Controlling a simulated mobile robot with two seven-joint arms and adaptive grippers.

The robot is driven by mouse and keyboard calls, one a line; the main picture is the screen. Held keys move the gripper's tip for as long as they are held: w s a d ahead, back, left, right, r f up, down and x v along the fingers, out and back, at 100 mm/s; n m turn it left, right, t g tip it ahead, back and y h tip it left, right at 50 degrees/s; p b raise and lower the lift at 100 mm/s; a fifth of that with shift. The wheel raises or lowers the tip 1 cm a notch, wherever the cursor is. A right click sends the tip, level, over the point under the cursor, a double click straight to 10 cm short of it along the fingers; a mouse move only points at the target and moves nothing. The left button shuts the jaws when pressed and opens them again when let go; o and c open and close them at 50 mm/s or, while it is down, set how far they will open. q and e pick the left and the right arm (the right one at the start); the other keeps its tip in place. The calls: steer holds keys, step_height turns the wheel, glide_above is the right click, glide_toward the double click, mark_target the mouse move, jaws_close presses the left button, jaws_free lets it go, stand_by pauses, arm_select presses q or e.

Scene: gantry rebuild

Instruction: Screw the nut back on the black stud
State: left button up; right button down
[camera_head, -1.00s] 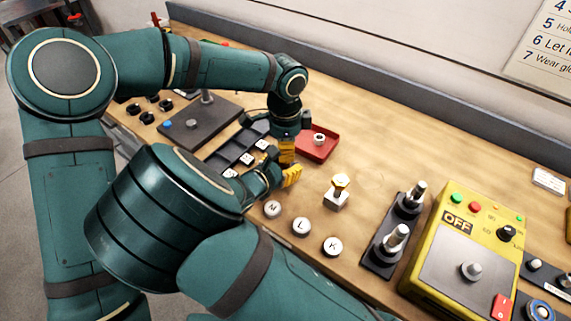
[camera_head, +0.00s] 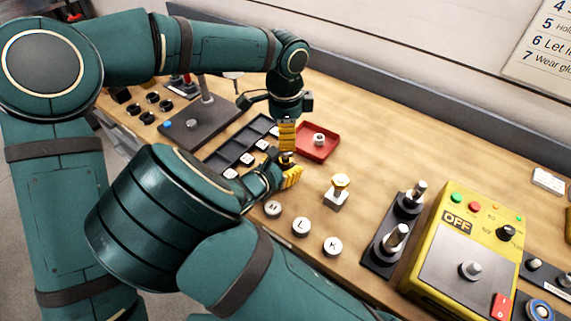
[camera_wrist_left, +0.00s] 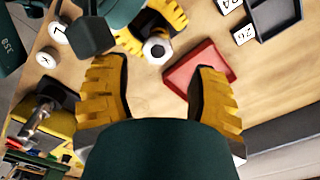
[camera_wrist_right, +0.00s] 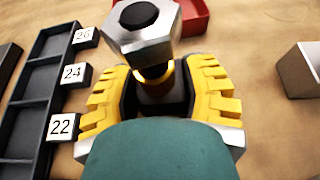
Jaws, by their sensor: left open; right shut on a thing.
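My right gripper (camera_wrist_right: 158,92) is shut on the dark body of the black stud (camera_wrist_right: 162,88), just above the table. A grey hex nut (camera_wrist_right: 147,42) sits at the stud's top, with a black round end showing in its centre and a brass-coloured part below. I cannot tell how far it is threaded. The nut also shows between the right gripper's yellow fingers in the left wrist view (camera_wrist_left: 157,48).
A red tray (camera_head: 330,153) holding a metal nut (camera_head: 319,139) lies close behind. A dark compartment tray (camera_head: 222,158) with numbered tiles is to the left. A metal block (camera_head: 336,201) with a brass-coloured piece, lettered round pieces (camera_head: 301,227) and a yellow control box (camera_head: 425,255) are to the right.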

mark_target(285, 162)
arm_select(q)
steer(key=shift+o, duration=0.5)
steer(key=shift+f, duration=0.15)
steer(key=n, duration=0.4)
steer(key=shift+r+n, duration=0.35)
steer(key=shift+n, duration=0.05)
steer(key=n, duration=0.5)
steer(key=shift+r, duration=0.4)
steer(key=n, duration=0.5)
steer(key=shift+r, duration=0.4)
steer(key=n, duration=0.4)
steer(key=shift+r, duration=0.25)
steer(key=shift+f, duration=4)
